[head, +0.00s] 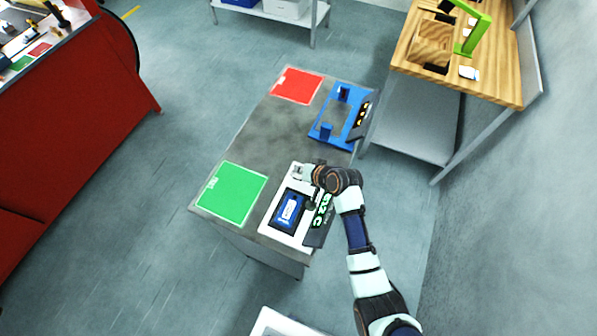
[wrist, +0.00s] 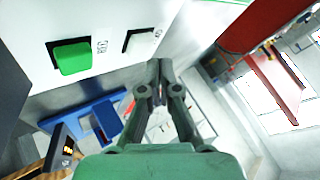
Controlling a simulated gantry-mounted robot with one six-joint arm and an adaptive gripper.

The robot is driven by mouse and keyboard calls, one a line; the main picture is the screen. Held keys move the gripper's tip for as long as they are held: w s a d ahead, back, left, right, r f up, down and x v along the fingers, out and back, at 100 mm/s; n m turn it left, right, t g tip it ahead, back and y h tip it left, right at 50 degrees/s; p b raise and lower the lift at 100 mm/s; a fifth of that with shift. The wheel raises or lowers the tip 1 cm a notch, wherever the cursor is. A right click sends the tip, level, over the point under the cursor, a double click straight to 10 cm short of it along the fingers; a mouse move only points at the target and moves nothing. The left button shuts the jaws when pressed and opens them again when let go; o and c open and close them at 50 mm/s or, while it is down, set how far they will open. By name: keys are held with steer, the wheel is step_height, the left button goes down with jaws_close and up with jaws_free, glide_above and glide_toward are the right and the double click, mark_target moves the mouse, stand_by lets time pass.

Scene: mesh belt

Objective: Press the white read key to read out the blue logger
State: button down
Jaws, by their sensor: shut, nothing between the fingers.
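The blue logger (head: 289,211) lies in a dark recess of the white reader unit (head: 275,228) at the near end of the grey table. In the wrist view the reader's white face carries a white key (wrist: 138,40) and a larger green key (wrist: 72,56). Contact with the housing cannot be told.
A dark display (head: 322,214) with green characters stands along the reader's right side. A green mat (head: 232,193) lies to the left and a red mat (head: 298,85) at the far end. A blue fixture (head: 325,132) with orange digits stands beyond my gripper. Bare tabletop lies between.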

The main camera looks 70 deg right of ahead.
mark_target(300, 175)
step_height(300, 175, up, 5)
steer(key=p, duration=0.5)
steer(key=shift+r, duration=0.1)
stand_by(0.7)
stand_by(0.3)
steer(key=w+a+r+n+t+y+p, duration=0.1)
steer(key=w+a+r+n+p, duration=0.25)
steer(key=w+a+r, duration=0.45)
steer(key=w+a+r+n+t+y+p, duration=0.1)
steer(key=w+a+r+n+p, duration=0.3)
steer(key=a+r, duration=0.9)
steer(key=s+a+r+n+t+y+p, duration=0.2)
steer(key=a+r+n, duration=0.4)
steer(key=a+r, duration=1.1)
steer(key=s+a+p, duration=0.1)
steer(key=s+a, duration=0.1)
steer(key=a, duration=0.1)
steer(key=shift+r+n+t, duration=0.15)
steer(key=shift+n+t, duration=0.15)
steer(key=shift+n, duration=0.05)
